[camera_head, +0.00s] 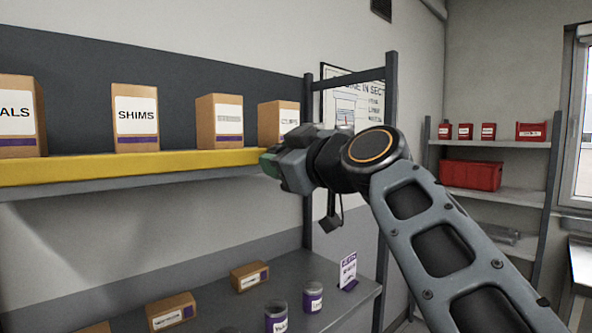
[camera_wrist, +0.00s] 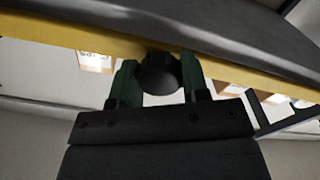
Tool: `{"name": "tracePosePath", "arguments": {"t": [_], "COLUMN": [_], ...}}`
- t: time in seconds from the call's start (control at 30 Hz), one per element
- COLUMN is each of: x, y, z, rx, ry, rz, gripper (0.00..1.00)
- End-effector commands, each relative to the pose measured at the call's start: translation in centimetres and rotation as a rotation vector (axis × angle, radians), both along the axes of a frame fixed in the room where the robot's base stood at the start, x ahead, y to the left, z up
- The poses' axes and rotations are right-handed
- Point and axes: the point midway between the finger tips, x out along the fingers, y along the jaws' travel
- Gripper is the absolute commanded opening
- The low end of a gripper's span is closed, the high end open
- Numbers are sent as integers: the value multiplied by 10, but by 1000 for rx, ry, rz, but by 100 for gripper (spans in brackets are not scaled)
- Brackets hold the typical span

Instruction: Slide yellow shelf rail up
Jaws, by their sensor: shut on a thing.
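The yellow shelf rail (camera_head: 130,165) runs along the front of the upper shelf in the head view, from the left edge to my gripper. It also crosses the wrist view (camera_wrist: 50,34) as a yellow band. My gripper (camera_head: 268,163) is at the rail's right end. In the wrist view its green fingers (camera_wrist: 158,76) stand on either side of a dark round knob (camera_wrist: 160,73) at the rail and are shut on it. The contact faces are partly hidden.
Several cardboard boxes stand on the upper shelf, one marked SHIMS (camera_head: 137,118). Below is a grey shelf (camera_head: 300,268) with small boxes, jars (camera_head: 313,296) and a sign (camera_head: 347,271). A grey upright (camera_head: 308,205) stands just behind my gripper. A rack with red bins (camera_head: 470,175) is at the right.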

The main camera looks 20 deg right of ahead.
Motion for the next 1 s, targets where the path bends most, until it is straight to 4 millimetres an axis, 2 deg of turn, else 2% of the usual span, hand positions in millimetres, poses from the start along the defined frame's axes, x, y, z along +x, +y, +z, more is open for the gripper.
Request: {"name": "tracePosePath", "arguments": {"t": [0.03, 0.2, 0.53, 0.57, 0.8, 1.0], "x": [0, 0, -1, -1, -1, 0], "y": [2, 3, 2, 2, 1, 1], "z": [12, 26, 31, 32, 30, 28], "rx": [-3, -1, 2, 3, 1, 0], "ry": [-4, -2, -11, -12, -6, -3], "rz": [1, 5, 0, -1, 0, 0], "gripper": [0, 0, 0, 44, 67, 68]}}
